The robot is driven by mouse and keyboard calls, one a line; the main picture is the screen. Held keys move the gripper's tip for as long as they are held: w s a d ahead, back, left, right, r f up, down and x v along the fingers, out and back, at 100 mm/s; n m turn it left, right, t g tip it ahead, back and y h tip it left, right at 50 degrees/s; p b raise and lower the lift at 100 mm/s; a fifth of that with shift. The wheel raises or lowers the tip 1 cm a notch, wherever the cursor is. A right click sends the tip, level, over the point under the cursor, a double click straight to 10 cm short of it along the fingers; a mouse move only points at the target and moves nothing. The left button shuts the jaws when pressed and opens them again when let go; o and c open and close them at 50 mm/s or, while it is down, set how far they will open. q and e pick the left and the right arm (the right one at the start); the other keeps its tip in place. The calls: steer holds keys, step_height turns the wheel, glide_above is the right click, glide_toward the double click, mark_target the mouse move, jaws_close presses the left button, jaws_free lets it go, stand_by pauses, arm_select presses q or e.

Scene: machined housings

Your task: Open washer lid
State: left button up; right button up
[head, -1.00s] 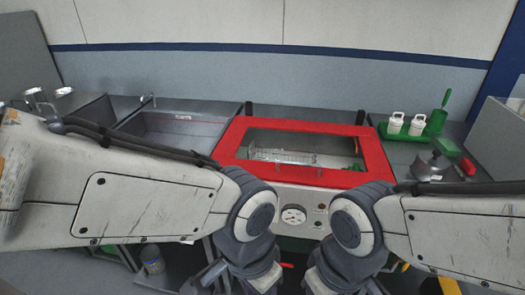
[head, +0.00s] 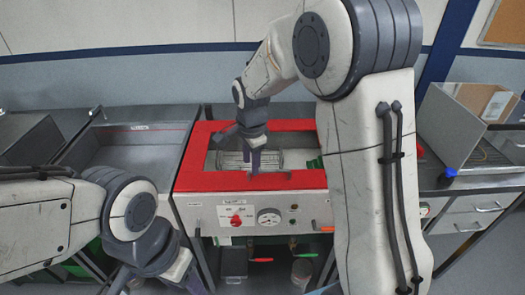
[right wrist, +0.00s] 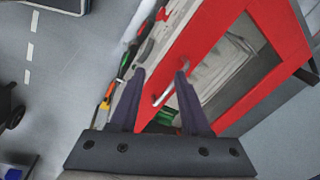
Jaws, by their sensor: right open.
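The washer lid (head: 305,180) is a red frame around a window and lies shut on the washer (head: 207,213). A wire basket (head: 270,160) shows through the window. In the right wrist view, the lid's red frame (right wrist: 218,25) and its bar handle (right wrist: 168,90) show just ahead of my fingers. My right gripper (head: 252,166) is over the front part of the lid, open and empty; in the right wrist view its fingertips (right wrist: 160,76) stand either side of the handle's line, without clear contact. My left gripper (head: 160,272) is low at the front left, partly hidden, its jaws unclear.
A sink (head: 125,150) adjoins the washer on the left. The front panel carries a red knob (head: 236,220) and a gauge (head: 269,217). My right arm hides the counter right of the lid. A grey panelled bin (head: 455,125) stands farther right.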

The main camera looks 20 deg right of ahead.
mark_target(268, 171)
steer(key=w+d+m+p, duration=0.2)
steer(key=w+d+m, duration=0.3)
steer(key=d+m, duration=0.15)
steer(key=shift+n+h, duration=0.3)
steer(key=shift+n, duration=0.05)
steer(key=f, duration=0.3)
steer(key=w+f+p, duration=0.1)
steer(key=f, duration=0.3)
steer(key=w+d+f+p, duration=0.1)
steer(key=f, duration=0.2)
steer(key=shift+w+f, duration=0.15)
steer(key=shift+f, duration=0.25)
arm_select(q)
step_height(268, 171, up, 5)
steer(key=shift+r, duration=0.2)
arm_select(e)
jaws_close()
